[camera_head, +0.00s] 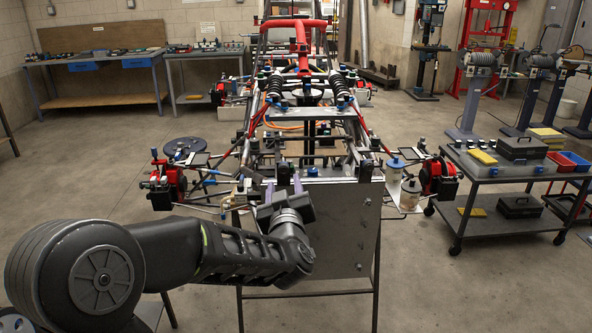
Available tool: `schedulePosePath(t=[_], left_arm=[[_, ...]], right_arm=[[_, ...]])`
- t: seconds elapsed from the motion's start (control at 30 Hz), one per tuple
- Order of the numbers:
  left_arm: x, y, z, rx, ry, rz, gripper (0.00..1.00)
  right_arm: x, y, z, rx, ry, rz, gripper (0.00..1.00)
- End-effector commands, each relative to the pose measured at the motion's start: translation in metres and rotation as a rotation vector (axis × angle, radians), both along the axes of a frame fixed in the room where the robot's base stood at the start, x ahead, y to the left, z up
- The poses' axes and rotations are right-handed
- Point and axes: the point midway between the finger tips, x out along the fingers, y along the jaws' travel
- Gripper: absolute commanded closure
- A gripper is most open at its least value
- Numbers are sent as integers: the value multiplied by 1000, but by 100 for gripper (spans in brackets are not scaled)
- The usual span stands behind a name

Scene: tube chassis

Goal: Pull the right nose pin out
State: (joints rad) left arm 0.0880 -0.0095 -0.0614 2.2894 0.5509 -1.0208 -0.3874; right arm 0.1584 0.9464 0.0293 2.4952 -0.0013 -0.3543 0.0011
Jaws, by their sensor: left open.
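The tube chassis (348,150) stands in the middle of the room with its near end toward me. A grey metal panel (345,225) hangs below that end. Dark upright brackets stand on its top edge, one at the right (365,171). I cannot make out the right nose pin; it is too small or hidden among these parts. My left gripper (283,187) is open, its two purplish fingers pointing away from me at the left part of the near end. I see nothing between the fingers, and cannot tell whether they touch the chassis. My right gripper is out of view.
Red hub assemblies stick out at the left (171,184) and right (438,177) of the chassis. A small tray with bottles (404,197) sits right of the panel. A grey cart (492,170) stands farther right.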

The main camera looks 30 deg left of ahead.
Motion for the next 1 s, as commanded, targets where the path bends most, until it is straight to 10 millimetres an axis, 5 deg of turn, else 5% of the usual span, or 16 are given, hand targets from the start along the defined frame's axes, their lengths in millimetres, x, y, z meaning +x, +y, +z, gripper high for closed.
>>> schedulePosePath(t=[0.37,1.0], left_arm=[[5,3,0,-1,2,-3,54],[63,47,-1,-2,2,-4,54]], right_arm=[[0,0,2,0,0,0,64],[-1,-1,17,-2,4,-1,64]])
